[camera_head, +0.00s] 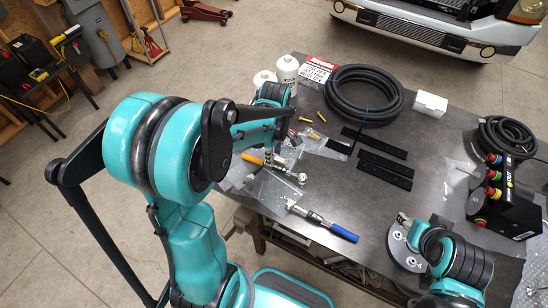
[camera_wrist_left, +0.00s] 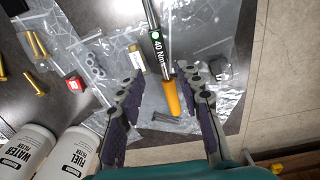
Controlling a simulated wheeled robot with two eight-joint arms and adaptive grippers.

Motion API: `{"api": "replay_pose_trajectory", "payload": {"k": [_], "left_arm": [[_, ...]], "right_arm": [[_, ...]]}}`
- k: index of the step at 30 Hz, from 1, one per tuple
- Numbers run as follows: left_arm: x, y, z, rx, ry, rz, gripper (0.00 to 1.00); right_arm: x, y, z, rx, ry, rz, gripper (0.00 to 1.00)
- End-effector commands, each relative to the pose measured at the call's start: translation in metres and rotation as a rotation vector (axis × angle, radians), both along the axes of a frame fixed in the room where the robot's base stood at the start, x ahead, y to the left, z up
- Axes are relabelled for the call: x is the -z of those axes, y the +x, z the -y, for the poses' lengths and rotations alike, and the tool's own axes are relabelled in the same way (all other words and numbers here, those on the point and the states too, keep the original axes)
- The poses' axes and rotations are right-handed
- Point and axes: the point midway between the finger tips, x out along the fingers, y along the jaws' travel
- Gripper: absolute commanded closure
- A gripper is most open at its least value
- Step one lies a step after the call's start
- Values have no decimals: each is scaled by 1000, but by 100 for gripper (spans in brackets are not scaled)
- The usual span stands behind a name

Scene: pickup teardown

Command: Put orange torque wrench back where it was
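The orange-handled torque wrench (camera_head: 252,159) lies on clear plastic bags at the table's left side. In the left wrist view its orange handle (camera_wrist_left: 172,98) and shaft, labelled 40 Nm, run up the middle. My left gripper (camera_wrist_left: 163,95) is open, with one finger on each side of the handle and visible gaps to both. In the head view my left arm hides most of that gripper. A blue-handled torque wrench (camera_head: 343,234) lies nearer the front edge. My right arm is at the table's lower right; its fingertips are not clear there.
Two white filter bottles (camera_head: 287,70), a coiled black hose (camera_head: 364,95) and a small white box (camera_head: 430,105) stand at the back. Black strips (camera_head: 385,168) lie mid-table. A button box (camera_head: 507,205) is at the right. Brass pieces (camera_wrist_left: 36,45) lie near the wrench.

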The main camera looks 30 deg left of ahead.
Motion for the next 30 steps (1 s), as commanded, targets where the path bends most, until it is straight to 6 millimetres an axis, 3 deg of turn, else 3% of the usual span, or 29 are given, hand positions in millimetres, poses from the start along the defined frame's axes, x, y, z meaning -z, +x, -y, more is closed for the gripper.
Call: {"api": "replay_pose_trajectory", "payload": {"k": [1, 6, 14, 17, 20, 24, 30], "left_arm": [[-16, 0, 0, 0, 0, 0, 64], [-51, -1, 1, 0, 0, 0, 64], [-79, -2, 1, 12, 1, 5, 64], [-89, -8, 6, 98, 7, 39, 64], [-102, -23, 16, 292, 30, 112, 64], [-120, -50, 34, 677, 112, 254, 64], [-129, -84, 53, 1176, 302, 414, 64]], "right_arm": [[-6, 0, 0, 0, 0, 0, 56], [-15, 0, 0, 0, 0, 0, 56], [-19, 0, 0, 0, 0, 0, 56], [-20, 0, 0, 0, 0, 0, 56], [-19, 0, 0, 0, 0, 0, 56], [-19, 0, 0, 0, 0, 0, 56], [-19, 0, 0, 0, 0, 0, 56]]}}
